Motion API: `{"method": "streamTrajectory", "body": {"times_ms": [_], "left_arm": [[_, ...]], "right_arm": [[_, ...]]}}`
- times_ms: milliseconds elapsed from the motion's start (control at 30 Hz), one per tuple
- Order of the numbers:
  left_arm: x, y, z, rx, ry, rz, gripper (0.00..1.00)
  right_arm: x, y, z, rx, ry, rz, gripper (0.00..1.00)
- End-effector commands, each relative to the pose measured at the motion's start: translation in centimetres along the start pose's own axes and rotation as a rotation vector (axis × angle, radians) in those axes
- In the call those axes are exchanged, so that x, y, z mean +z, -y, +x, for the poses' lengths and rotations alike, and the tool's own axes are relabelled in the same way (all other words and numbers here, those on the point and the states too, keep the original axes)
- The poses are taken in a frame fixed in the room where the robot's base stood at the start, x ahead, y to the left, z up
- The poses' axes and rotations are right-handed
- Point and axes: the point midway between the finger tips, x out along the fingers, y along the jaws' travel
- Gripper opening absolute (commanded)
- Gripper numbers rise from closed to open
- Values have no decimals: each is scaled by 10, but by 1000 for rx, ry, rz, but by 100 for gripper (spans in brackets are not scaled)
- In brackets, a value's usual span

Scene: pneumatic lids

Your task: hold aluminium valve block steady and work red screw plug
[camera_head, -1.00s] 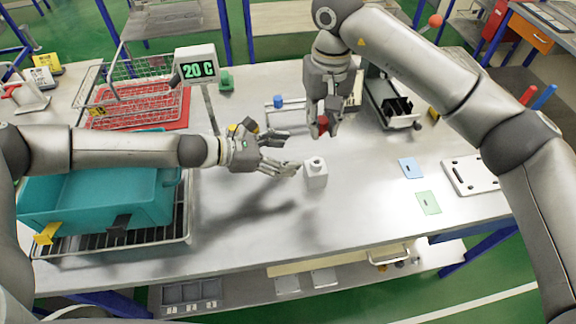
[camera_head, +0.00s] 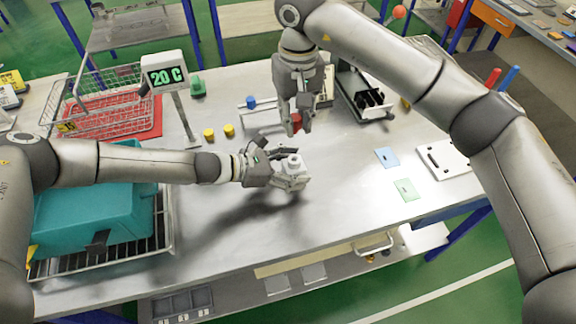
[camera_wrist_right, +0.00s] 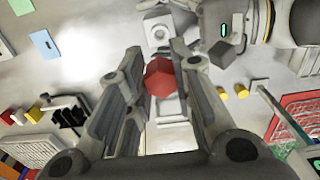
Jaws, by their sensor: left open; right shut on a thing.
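The aluminium valve block (camera_head: 293,164) stands upright on the table, a pale cube with a round raised port on top. It also shows at the top of the right wrist view (camera_wrist_right: 157,32). My left gripper (camera_head: 294,178) is open with its fingers at the block, one on the near side; whether they touch it I cannot tell. My right gripper (camera_head: 297,128) is shut on the red screw plug (camera_head: 295,120) and holds it above the table, behind the block. The plug shows between the fingers in the right wrist view (camera_wrist_right: 160,78).
Two yellow caps (camera_head: 219,132) and a blue cap (camera_head: 251,102) lie behind the left arm. A teal bin (camera_head: 95,215) stands on a rack at left. A display reading 20 C (camera_head: 165,73) stands behind. Blue (camera_head: 387,158) and green cards (camera_head: 404,190) lie at right.

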Motion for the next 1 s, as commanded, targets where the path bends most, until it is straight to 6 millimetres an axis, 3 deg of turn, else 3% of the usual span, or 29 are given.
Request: {"method": "streamTrajectory", "body": {"times_ms": [167,667,1000], "left_arm": [[0,0,0,0,0,0,70],[0,0,0,0,0,0,7],[0,0,0,0,1,0,7]], "right_arm": [[0,0,0,0,0,0,0],[0,0,0,0,0,0,0],[0,0,14,0,2,-1,0]]}}
